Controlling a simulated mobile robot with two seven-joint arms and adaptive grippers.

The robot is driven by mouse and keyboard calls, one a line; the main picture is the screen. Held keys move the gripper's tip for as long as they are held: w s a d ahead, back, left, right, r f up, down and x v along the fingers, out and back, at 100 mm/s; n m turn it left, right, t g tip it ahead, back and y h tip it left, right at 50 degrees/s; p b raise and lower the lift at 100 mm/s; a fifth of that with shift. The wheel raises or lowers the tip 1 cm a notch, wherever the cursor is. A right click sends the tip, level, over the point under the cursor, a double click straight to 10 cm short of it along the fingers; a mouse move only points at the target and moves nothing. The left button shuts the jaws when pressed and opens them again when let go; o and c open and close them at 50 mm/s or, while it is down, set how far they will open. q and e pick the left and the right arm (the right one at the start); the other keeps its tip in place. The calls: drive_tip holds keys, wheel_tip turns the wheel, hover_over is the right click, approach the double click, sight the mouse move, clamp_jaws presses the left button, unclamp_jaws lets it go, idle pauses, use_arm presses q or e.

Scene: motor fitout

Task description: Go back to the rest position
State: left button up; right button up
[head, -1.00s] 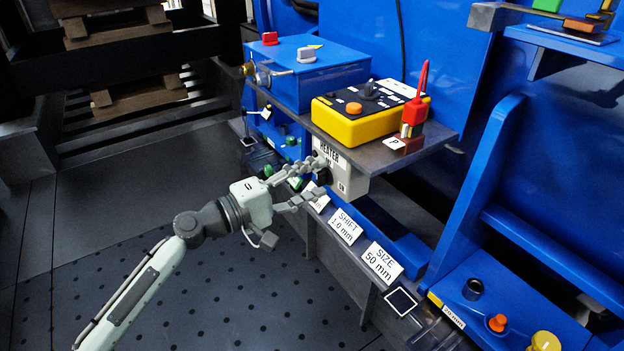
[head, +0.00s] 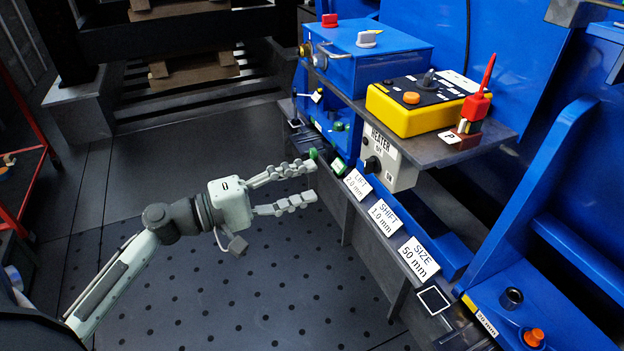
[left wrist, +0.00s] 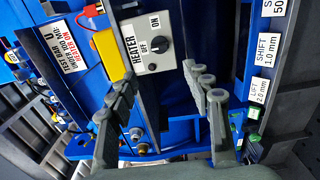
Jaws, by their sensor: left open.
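My left gripper (head: 312,183) is open and empty in the head view, its fingers pointing right. It hangs over the dark floor, to the left of the heater box and clear of it. The white heater box (head: 390,160) has a dark knob and sits under the grey shelf. In the left wrist view the open fingers of my left gripper (left wrist: 165,95) frame the scene, and the heater box (left wrist: 146,45) with its OFF and ON marks shows beyond them. The knob's pointer direction is too small to tell for sure. My right gripper is not in view.
The grey shelf (head: 440,150) carries a blue box (head: 375,58), a yellow control box (head: 410,118) and a red-tipped tool (head: 480,100). LIFT, SHIFT and SIZE labels (head: 384,217) line the ledge below. A red frame (head: 30,155) stands at far left. The perforated floor (head: 270,290) is open.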

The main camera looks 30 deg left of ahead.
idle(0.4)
use_arm(q)
drive_tip(key=s+d+f+m+g+y+p, duration=0.1)
drive_tip(key=s+d+f+m+g+y, duration=0.2)
drive_tip(key=f, duration=0.7)
drive_tip(key=s+d+f+m+g+y+p, duration=0.15)
drive_tip(key=s+f+m+g, duration=0.25)
drive_tip(key=f, duration=0.6)
drive_tip(key=s+a+f+m+g+y+p, duration=0.1)
drive_tip(key=s+a+f+m+g+y, duration=0.3)
drive_tip(key=s+f+y, duration=0.4)
drive_tip(key=s+a+m, duration=0.1)
drive_tip(key=a, duration=0.1)
drive_tip(key=shift+a+p, duration=0.3)
drive_tip(key=shift+p, duration=0.05)
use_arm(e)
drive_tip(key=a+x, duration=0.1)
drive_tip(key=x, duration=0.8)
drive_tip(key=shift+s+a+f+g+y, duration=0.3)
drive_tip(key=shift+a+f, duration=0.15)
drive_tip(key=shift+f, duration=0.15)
use_arm(q)
drive_tip(key=shift+f, duration=0.1)
